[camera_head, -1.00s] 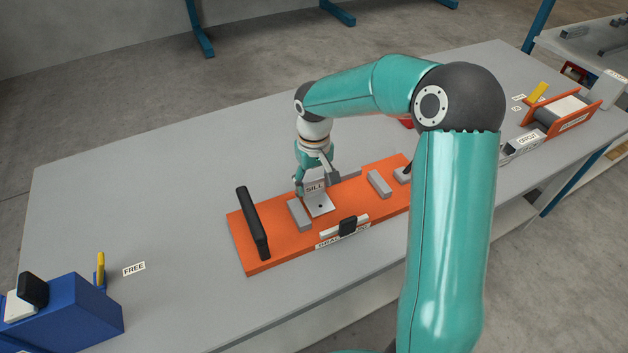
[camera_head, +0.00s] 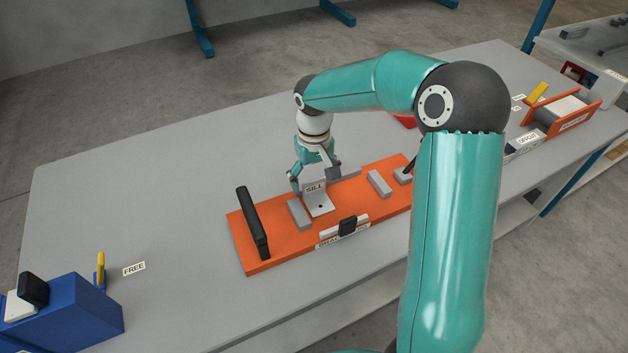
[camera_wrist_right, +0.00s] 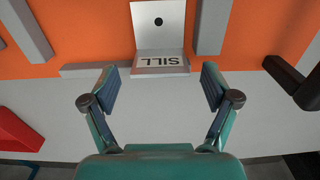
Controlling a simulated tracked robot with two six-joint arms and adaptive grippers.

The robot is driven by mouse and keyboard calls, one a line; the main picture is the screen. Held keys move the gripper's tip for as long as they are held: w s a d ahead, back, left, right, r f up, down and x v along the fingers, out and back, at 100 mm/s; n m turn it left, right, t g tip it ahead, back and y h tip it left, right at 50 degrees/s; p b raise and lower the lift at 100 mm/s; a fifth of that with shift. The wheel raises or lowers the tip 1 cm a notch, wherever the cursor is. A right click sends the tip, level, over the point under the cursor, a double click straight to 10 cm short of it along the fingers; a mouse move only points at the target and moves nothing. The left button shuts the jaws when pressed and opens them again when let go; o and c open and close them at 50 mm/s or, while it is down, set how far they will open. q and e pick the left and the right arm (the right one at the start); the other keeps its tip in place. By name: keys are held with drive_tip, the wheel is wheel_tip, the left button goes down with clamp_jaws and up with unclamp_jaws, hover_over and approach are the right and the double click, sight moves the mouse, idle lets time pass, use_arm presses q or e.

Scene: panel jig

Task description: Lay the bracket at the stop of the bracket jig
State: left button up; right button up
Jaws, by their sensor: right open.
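The bracket (camera_head: 319,203) is a grey L-shaped piece with a hole in its flat plate and an upright flange marked SILL. It lies flat on the orange bracket jig (camera_head: 275,247), close beside a grey block (camera_head: 299,215). In the right wrist view the bracket (camera_wrist_right: 160,28) shows a narrow gap to that block (camera_wrist_right: 212,25). Its flange is by the low grey back rail (camera_wrist_right: 95,69); contact is unclear. My right gripper (camera_head: 314,180) is open and empty, just above and behind the flange. Its spread fingers (camera_wrist_right: 159,86) are clear of the bracket. My left gripper is not in view.
The jig has a black handle (camera_head: 252,222), a second grey block (camera_head: 379,183) and a black-and-grey front clamp (camera_head: 347,227). A blue fixture (camera_head: 75,312) stands front left, an orange one (camera_head: 535,118) at the right. The table behind the jig is mostly clear.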

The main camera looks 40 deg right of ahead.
wheel_tip(320, 180, up, 11)
idle(0.3)
drive_tip(key=shift+f, duration=0.15)
idle(0.3)
